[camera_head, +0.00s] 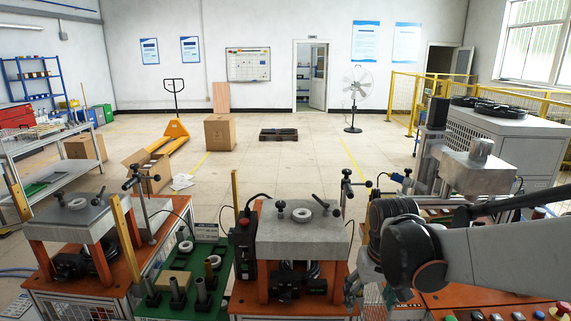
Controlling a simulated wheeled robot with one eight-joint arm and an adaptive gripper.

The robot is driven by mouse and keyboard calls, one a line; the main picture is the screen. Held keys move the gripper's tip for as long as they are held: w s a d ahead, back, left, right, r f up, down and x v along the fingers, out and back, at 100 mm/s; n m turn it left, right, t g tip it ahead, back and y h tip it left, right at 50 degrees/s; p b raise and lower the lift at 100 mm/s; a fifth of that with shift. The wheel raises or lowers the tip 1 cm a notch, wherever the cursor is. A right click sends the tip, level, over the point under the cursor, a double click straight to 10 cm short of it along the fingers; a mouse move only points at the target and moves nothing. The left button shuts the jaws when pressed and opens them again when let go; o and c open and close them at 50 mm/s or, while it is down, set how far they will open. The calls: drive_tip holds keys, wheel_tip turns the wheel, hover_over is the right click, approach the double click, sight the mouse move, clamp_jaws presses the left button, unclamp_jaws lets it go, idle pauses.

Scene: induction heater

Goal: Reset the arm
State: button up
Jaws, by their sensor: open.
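My arm reaches in from the right edge. Its dark wrist joint shows just right of the middle heater station (300,238). My gripper (358,284) hangs below the wrist, pointing down beside the right edge of that station. It is open, and I see nothing held in it. The wrist partly hides the gripper and the bench behind it. A pale ring (303,214) lies on the middle station's grey top, among small black knobs.
A left station (70,222) and a right machine (470,170) flank the middle one. A green board (180,262) with upright posts and rings lies between the stations. A button panel (500,312) sits below my arm. Open floor lies beyond.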

drive_tip(key=s+r+t, duration=0.2)
drive_tip(key=s+r, duration=0.1)
drive_tip(key=s, duration=0.4)
drive_tip(key=s+r+t, duration=0.3)
drive_tip(key=s+r, duration=0.1)
drive_tip(key=s, duration=0.3)
drive_tip(key=shift+s+r, duration=0.15)
drive_tip(key=shift+s, duration=0.25)
drive_tip(key=shift+d, duration=0.1)
drive_tip(key=shift+c, duration=0.4)
idle(0.7)
